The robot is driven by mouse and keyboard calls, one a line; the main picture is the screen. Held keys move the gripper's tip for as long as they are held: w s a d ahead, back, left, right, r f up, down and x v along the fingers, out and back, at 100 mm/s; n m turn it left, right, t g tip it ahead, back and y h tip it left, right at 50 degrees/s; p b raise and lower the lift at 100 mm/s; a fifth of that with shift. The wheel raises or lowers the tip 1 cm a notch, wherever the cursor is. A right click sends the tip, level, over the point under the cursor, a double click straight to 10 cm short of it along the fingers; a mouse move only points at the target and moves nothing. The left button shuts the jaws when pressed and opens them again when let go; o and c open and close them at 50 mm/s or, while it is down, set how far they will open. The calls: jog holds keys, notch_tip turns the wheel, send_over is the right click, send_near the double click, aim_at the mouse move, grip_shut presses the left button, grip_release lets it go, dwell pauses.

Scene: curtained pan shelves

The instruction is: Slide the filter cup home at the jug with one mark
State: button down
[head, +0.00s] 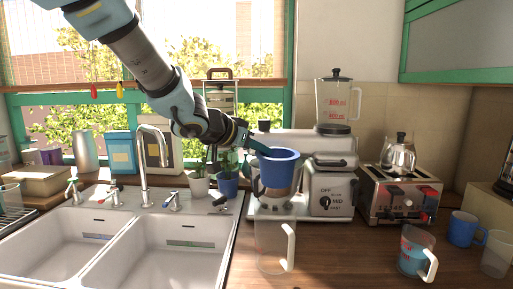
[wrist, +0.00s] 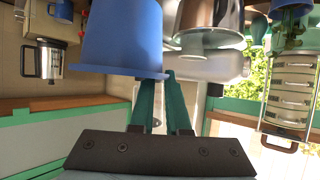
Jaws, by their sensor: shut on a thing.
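The blue filter cup (head: 279,168) is held upright in the air by my gripper (head: 266,150), whose dark green fingers are shut on its left side near the rim. In the wrist view the cup (wrist: 122,38) fills the upper left, against the fingertips of my gripper (wrist: 160,78). A clear jug with a white handle (head: 270,248) stands on the counter below the cup, nearer the camera; I see no marks on it. I cannot tell which jug has one mark.
A blue mug (head: 463,229) and a clear glass (head: 497,254) are at the right. The double sink (head: 165,250) is at the left. Bare counter (head: 340,262) lies between the two jugs.

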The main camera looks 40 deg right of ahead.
jog(key=shift+a, duration=0.1)
notch_tip(320, 180, down, 5)
jog(key=b, duration=0.3)
jog(key=shift+r, duration=0.2)
jog(key=shift+s, duration=0.1)
jog(key=shift+f+b, duration=0.3)
jog(key=shift+b, duration=0.4)
jog(key=shift+r+p, duration=0.1)
jog(key=shift+p, duration=0.2)
notch_tip(320, 180, down, 6)
jog(key=b, duration=0.4)
jog(key=shift+f, duration=0.2)
dwell(0.6)
jog(key=shift+f, duration=0.1)
